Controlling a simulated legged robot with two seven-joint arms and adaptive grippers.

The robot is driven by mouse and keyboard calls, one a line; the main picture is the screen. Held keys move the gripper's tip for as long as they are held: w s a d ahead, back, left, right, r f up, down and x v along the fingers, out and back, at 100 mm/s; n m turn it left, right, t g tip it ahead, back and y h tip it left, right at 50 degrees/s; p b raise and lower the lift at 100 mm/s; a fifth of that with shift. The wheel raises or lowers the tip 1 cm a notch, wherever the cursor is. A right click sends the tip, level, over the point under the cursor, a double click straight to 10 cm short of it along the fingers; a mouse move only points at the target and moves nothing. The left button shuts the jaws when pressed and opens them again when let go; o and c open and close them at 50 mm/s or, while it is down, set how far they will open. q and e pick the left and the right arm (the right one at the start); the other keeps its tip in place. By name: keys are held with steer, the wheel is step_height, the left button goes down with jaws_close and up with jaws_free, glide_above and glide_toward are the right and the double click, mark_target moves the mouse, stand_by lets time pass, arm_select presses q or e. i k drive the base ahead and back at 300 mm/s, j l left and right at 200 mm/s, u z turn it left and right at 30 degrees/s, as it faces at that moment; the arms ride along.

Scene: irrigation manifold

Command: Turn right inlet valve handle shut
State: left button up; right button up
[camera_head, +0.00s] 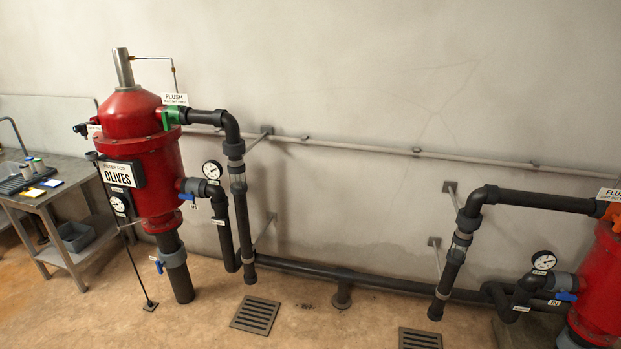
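A red filter tank (597,285) stands at the right edge, cut off by the frame. Its lower pipe carries a small blue valve handle (566,296) beside an "IN" label, under a round gauge (543,261). An orange part (611,211) shows at its upper pipe. A second red tank (150,170) with an "OLIVES" sign stands at left. It has a blue handle (187,197) at its inlet, a green handle (170,117) at its flush outlet and another blue handle (159,267) low down. The handles are too small to tell their exact setting. Neither gripper is in view.
A metal table (55,190) with small bottles and cards stands at far left. Dark pipes (370,283) run low along the wall between the tanks. Floor grates (255,315) and (420,339) lie in front. The floor between the tanks is mostly clear.

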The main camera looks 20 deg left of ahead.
mark_target(565, 296)
steer(key=i+l+z, duration=0.1)
steer(key=l+z, duration=0.35)
steer(key=i+l+z, duration=0.2)
steer(key=z, duration=0.3)
steer(key=i+l+z, duration=0.25)
steer(key=z, duration=0.2)
steer(key=l, duration=0.1)
